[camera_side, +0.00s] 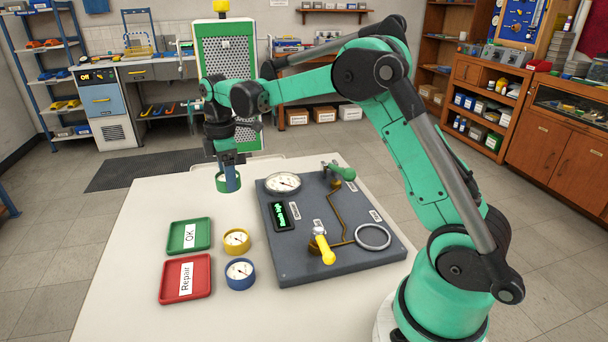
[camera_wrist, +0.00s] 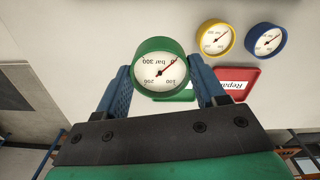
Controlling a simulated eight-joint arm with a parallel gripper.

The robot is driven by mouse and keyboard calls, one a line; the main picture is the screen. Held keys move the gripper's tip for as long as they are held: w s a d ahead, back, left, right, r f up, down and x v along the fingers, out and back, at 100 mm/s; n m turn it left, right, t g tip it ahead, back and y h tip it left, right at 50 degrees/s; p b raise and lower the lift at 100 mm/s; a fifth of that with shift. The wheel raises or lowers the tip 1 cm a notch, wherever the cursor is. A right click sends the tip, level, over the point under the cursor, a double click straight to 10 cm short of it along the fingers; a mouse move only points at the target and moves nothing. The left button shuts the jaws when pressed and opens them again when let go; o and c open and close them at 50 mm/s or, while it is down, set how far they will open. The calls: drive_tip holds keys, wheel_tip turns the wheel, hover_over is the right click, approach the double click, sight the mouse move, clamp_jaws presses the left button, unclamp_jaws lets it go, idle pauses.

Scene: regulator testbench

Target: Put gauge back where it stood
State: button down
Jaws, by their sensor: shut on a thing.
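A green-rimmed gauge (camera_side: 228,184) with a white dial is between the blue fingers of my gripper (camera_side: 229,168), which is shut on it. It is at the far left part of the white table, left of the test board; I cannot tell whether it touches the table. In the wrist view the gauge (camera_wrist: 160,72) faces the camera, its dial marked bar and its needle near 0. A yellow gauge (camera_side: 237,241) and a blue gauge (camera_side: 240,273) stand on the table nearer the front; the wrist view also shows the yellow gauge (camera_wrist: 215,38) and blue gauge (camera_wrist: 267,40).
A green OK tray (camera_side: 206,246) and a red Repair tray (camera_side: 207,290) lie left of the gauges, both empty but for labels. The dark test board (camera_side: 300,265) carries a large dial (camera_side: 283,183), a display, a yellow-handled valve (camera_side: 323,246), a green-handled valve and a ring (camera_side: 373,237).

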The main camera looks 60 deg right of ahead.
sight(235, 221)
wheel_tip(235, 221, down, 9)
drive_tip(key=shift+r, duration=0.2)
drive_tip(key=shift+f, duration=0.1)
drive_tip(key=shift+c, duration=0.4)
unclamp_jaws()
wheel_tip(235, 221, up, 12)
drive_tip(key=shift+r, duration=0.1)
drive_tip(key=s+a+m+t, duration=0.3)
drive_tip(key=s+a+m, duration=0.1)
drive_tip(key=s, duration=0.3)
drive_tip(key=s+a+m+t, duration=0.4)
drive_tip(key=s+m, duration=0.3)
drive_tip(key=s, duration=0.1)
drive_tip(key=shift+s+r, duration=0.3)
drive_tip(key=shift+r, duration=0.1)
